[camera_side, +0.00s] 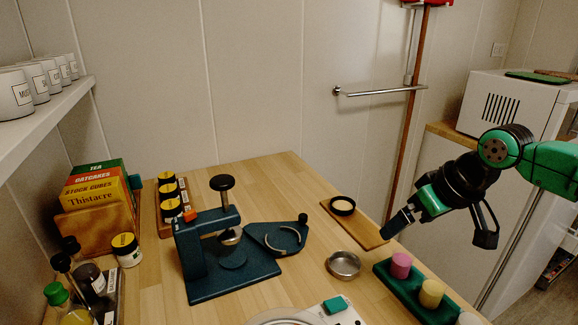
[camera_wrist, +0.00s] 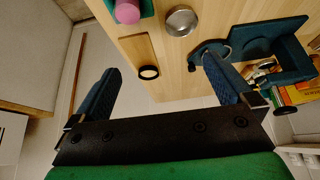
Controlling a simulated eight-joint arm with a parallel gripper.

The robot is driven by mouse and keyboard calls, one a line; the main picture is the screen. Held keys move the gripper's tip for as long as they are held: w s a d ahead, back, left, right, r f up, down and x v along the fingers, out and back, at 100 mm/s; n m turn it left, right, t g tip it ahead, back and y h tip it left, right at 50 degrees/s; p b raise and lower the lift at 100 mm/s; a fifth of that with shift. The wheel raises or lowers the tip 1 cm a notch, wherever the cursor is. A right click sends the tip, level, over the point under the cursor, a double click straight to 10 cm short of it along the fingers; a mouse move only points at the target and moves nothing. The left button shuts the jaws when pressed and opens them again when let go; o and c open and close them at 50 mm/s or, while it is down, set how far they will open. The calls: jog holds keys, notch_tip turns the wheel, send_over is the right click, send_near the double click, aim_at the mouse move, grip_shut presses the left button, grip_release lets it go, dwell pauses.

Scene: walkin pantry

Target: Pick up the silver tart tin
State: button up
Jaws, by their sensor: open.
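The silver tart tin (camera_side: 343,264) is a small, round, shallow metal dish. It sits on the wooden table, between the blue press and the dark green tray. In the wrist view the tin (camera_wrist: 180,21) shows near the top edge, beyond my fingertips. My gripper (camera_side: 391,232) is open and empty, raised above the table's right edge, to the right of the tin and apart from it. In the wrist view my gripper (camera_wrist: 162,65) shows two blue fingers spread wide. Nothing covers the tin.
A wooden board (camera_side: 365,232) with a black-rimmed round dish (camera_side: 342,205) lies behind the tin. The green tray (camera_side: 412,303) holds pink, yellow and white cylinders. The blue press (camera_side: 205,255) and its blue side plate (camera_side: 277,238) stand left. A white device (camera_side: 318,316) is in front.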

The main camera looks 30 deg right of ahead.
jog(key=w+a+f+g, duration=0.2)
jog(key=w+g, duration=0.1)
jog(key=w, duration=0.2)
jog(key=g, duration=0.2)
send_over(344, 268)
notch_tip(344, 268, down, 5)
jog(key=shift+s+d+f, duration=0.15)
jog(key=shift+f+g, duration=0.3)
jog(key=shift+f, duration=3.05)
jog(key=c, duration=1.1)
jog(key=shift+w+r, duration=0.15)
jog(key=shift+w, duration=0.05)
